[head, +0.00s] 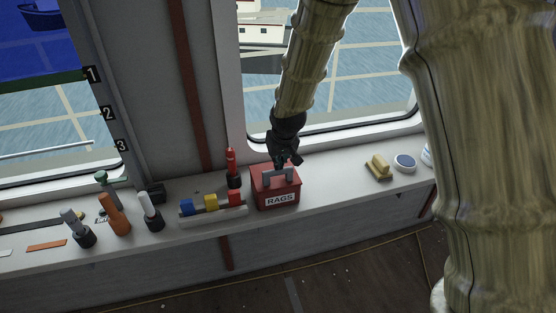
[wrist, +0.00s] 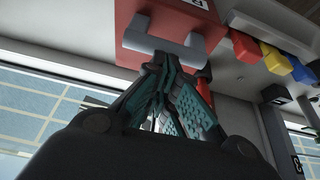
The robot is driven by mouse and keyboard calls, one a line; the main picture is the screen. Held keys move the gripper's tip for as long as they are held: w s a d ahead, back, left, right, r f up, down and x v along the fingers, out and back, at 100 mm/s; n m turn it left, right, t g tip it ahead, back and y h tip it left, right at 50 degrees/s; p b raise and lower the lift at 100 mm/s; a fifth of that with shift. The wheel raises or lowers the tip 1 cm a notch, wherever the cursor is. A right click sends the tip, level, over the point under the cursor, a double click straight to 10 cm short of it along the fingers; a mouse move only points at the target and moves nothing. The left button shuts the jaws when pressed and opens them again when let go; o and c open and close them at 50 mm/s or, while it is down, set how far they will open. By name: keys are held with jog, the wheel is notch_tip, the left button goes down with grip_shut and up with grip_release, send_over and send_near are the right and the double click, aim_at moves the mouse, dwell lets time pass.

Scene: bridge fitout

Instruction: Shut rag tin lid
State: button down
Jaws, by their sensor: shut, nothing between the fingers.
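The rag tin (head: 276,197) is a red box with a white RAGS label on its front, standing on the white sill. Its red lid with a grey handle (head: 278,176) is on top and looks down over the box; I cannot tell whether it is fully seated. My gripper (head: 287,161) is at the back of the lid, close by the handle. In the wrist view the shut, empty fingers (wrist: 163,72) point at the pale handle (wrist: 158,44), in front of the red tin (wrist: 190,12). Whether they touch it is unclear.
A rack of blue, yellow and red blocks (head: 212,210) stands left of the tin, with a red bottle-like item (head: 232,168) behind. A yellow brush-like item (head: 378,167) and a round blue-and-white item (head: 404,161) lie to the right. The window is behind; sill between tin and brush is clear.

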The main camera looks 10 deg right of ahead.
jog(key=r+p, duration=0.1)
jog(key=r, duration=0.1)
jog(key=r+p, duration=0.1)
jog(key=r, duration=0.1)
jog(key=shift+w+p, duration=0.3)
jog(key=shift+s+b, duration=0.1)
jog(key=shift+b, duration=0.35)
jog(key=shift+s+r, duration=0.2)
jog(key=shift+r, duration=0.15)
jog(key=shift+s+f+b+v, duration=0.5)
jog(key=shift+b+v, duration=1.15)
jog(key=shift+v, duration=2.55)
jog(key=s+d+f+g+b, duration=0.1)
jog(key=s+f, duration=0.4)
jog(key=f, duration=0.6)
jog(key=s+f+g, duration=0.1)
jog(key=s+f, duration=0.4)
jog(key=f, duration=0.6)
jog(key=s+d+f+g+b, duration=0.1)
jog(key=s+f, duration=0.4)
jog(key=f, duration=0.6)
jog(key=s+d+f+g+b, duration=0.1)
jog(key=s+f, duration=0.7)
jog(key=s, duration=0.4)
jog(key=s+d+f+m+b, duration=0.1)
jog(key=s+d+f, duration=0.1)
jog(key=s+f, duration=0.7)
jog(key=s, duration=0.4)
jog(key=shift+d+g, duration=0.3)
jog(key=shift+g, duration=0.1)
